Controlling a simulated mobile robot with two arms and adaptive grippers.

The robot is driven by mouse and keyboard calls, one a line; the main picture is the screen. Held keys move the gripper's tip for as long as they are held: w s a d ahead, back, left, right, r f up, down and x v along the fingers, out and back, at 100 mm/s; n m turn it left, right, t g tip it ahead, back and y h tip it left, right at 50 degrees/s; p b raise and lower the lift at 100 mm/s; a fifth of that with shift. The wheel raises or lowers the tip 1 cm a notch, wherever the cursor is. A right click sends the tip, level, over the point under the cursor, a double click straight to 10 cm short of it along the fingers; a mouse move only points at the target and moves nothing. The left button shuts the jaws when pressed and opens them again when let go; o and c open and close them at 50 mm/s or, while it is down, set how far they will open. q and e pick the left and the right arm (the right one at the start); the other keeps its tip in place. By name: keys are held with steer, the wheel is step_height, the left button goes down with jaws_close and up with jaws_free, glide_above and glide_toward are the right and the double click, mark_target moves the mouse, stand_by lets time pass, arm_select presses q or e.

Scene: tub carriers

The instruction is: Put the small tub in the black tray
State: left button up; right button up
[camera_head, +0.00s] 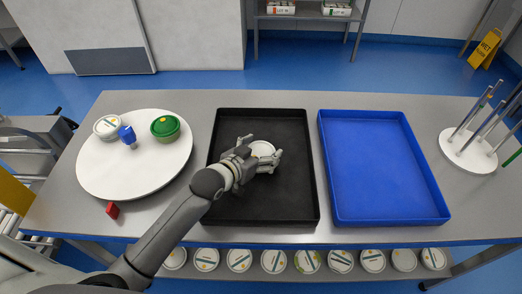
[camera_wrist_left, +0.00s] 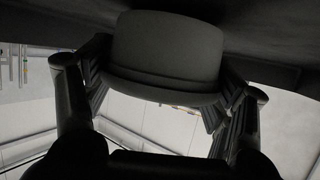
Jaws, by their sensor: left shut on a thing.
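A small white tub (camera_head: 262,149) is between the fingers of my left gripper (camera_head: 262,158) in the head view. The gripper is shut on it, over the middle of the black tray (camera_head: 237,209). In the left wrist view the tub (camera_wrist_left: 166,48) shows dark between both fingers, with a dark surface close to it. I cannot tell whether the tub touches the tray floor. The gripper hides part of the tub. The rest of the black tray looks empty. My right gripper is not in view.
An empty blue tray (camera_head: 380,170) lies to the right. A round white board (camera_head: 130,180) at left holds a white tub (camera_head: 107,127), a green tub (camera_head: 165,127) and a blue object (camera_head: 127,136). A small red block (camera_head: 112,210) lies near the front edge. A rack with upright rods (camera_head: 468,150) stands far right.

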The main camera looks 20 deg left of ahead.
arm_select(q)
steer(key=shift+f, duration=0.2)
steer(key=shift+f, duration=0.15)
steer(key=o, duration=1.1)
steer(key=shift+o, duration=0.2)
steer(key=shift+s, duration=0.3)
steer(key=v, duration=0.7)
steer(key=b+v, duration=0.1)
steer(key=v, duration=0.3)
steer(key=shift+s+r, duration=0.2)
steer(key=shift+r, duration=0.2)
